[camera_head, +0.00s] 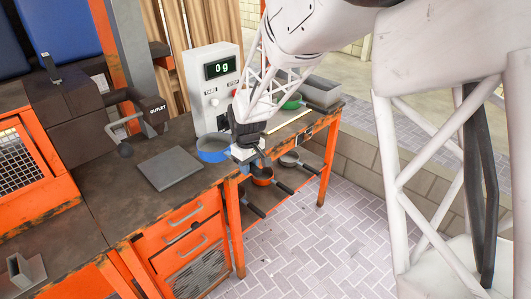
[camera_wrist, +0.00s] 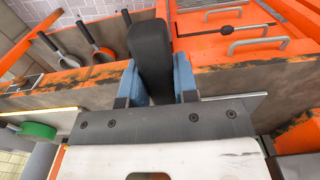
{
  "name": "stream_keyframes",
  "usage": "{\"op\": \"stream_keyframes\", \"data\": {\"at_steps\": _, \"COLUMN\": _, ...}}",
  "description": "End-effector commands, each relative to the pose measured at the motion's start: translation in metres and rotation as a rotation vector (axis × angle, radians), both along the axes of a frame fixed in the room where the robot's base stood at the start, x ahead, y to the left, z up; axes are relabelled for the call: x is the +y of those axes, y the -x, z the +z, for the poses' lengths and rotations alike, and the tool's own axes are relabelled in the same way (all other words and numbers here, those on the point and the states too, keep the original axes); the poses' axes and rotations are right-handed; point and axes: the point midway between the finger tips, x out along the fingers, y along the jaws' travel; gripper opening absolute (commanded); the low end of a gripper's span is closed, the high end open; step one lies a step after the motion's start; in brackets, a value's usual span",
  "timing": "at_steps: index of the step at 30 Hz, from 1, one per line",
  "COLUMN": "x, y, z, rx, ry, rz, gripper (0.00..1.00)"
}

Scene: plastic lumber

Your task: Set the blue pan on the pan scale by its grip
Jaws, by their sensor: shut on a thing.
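The blue pan (camera_head: 213,150) is upright at the bench's front part, level as far as I can see. My gripper (camera_head: 247,160) is at its right, pointing down near the bench's front edge. In the wrist view my gripper's blue fingers (camera_wrist: 157,85) are closed on either side of the pan's black grip (camera_wrist: 151,45). The pan's bowl is hidden there. I cannot tell whether the pan touches the bench. A grey square plate (camera_head: 170,168) lies left of the pan. A white scale unit (camera_head: 212,95) behind the pan reads 0 g.
A green pan (camera_head: 291,103) and a grey bin (camera_head: 321,92) stand at the bench's right end. Several pans hang or lie below, including an orange one (camera_head: 263,177). Orange drawers (camera_head: 180,228) front the bench.

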Motion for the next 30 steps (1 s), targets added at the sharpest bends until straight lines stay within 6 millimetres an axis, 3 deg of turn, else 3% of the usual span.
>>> {"op": "stream_keyframes", "data": {"at_steps": 9, "x": 0.044, "y": 0.081, "z": -0.004, "rx": -0.001, "ry": -0.001, "rz": 0.003, "gripper": 0.00}}
{"op": "stream_keyframes", "data": {"at_steps": 15, "x": 0.058, "y": 0.118, "z": -0.007, "rx": -0.001, "ry": -0.001, "rz": 0.002, "gripper": 0.00}}
{"op": "stream_keyframes", "data": {"at_steps": 21, "x": 0.063, "y": 0.133, "z": -0.009, "rx": -0.001, "ry": -0.001, "rz": 0.000, "gripper": 0.00}}
{"op": "stream_keyframes", "data": {"at_steps": 30, "x": 0.063, "y": 0.135, "z": -0.009, "rx": -0.001, "ry": -0.001, "rz": -0.001, "gripper": 0.00}}
